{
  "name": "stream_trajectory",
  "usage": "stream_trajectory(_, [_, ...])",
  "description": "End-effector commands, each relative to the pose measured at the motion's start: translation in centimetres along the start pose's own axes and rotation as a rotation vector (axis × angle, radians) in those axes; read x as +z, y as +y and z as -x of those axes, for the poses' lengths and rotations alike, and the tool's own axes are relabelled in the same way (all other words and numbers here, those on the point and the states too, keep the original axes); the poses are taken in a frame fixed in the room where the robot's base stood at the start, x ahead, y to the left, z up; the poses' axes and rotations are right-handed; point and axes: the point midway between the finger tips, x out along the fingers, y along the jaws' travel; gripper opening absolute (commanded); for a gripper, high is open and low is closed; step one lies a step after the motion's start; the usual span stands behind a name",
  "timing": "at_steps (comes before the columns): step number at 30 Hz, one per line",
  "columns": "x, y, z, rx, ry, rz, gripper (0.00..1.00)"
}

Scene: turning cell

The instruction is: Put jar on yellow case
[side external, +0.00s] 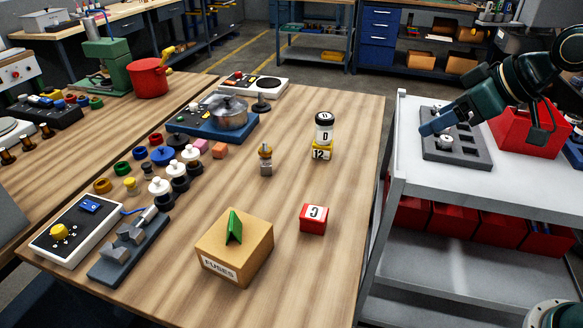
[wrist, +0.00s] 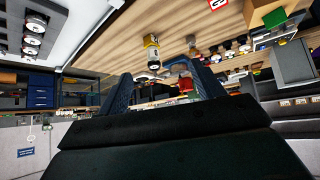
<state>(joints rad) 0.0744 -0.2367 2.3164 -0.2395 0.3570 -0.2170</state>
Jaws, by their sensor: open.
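The jar (side external: 324,130) is white with a black lid and a letter D on its label. It stands upright on top of the yellow case (side external: 321,153), which is marked 12. In the wrist view the jar (wrist: 154,61) and the yellow case (wrist: 150,40) appear upside down, ahead of my fingers. My gripper (side external: 424,130) is over the grey cart at the right, well apart from the jar. Its two blue fingers are spread with nothing between them in the wrist view (wrist: 164,84).
A red block (side external: 313,219) and a fuses box (side external: 236,250) with a green piece stand nearer the camera. A small metal part (side external: 265,160) is left of the jar. The grey cart (side external: 420,190) carries a dark tray (side external: 458,150) and red bins. The table's right side is mostly clear.

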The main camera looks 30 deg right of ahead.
Motion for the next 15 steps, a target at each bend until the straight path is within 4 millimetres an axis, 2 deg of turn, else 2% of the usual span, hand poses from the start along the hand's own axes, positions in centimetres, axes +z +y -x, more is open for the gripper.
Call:
stream_trajectory(1, [0.8, -0.2, 1.3, 0.013, -0.014, -0.011, 0.67])
stream_trajectory(6, [4.3, -0.9, 4.9, 0.055, -0.085, -0.071, 0.67])
stream_trajectory(15, [10.8, -1.8, 10.0, 0.124, -0.190, -0.198, 0.67])
